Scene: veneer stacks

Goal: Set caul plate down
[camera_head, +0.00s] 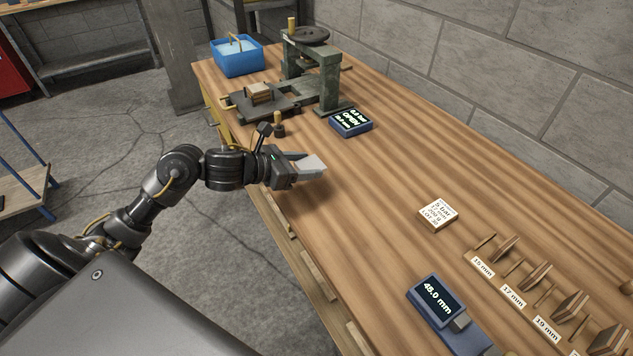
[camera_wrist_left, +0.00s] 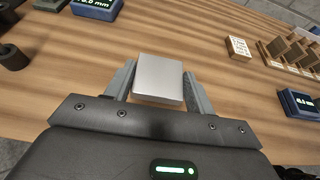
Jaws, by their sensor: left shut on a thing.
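The caul plate (camera_head: 313,165) is a flat, light grey metal square. In the left wrist view the plate (camera_wrist_left: 159,78) sits between the two fingers of my left gripper (camera_wrist_left: 159,92), which is shut on it. In the head view my left gripper (camera_head: 297,166) is over the near left part of the workbench, short of the press. Whether the plate touches the bench or hovers just above it I cannot tell. My right gripper is not in view.
A green press (camera_head: 316,75) with a base plate (camera_head: 268,107) holding a small wooden stack stands at the back left, near a blue bin (camera_head: 237,57). A blue display (camera_head: 350,122), a label block (camera_head: 437,215), a 45.0 mm gauge (camera_head: 441,305) and veneer samples lie right. The bench middle is clear.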

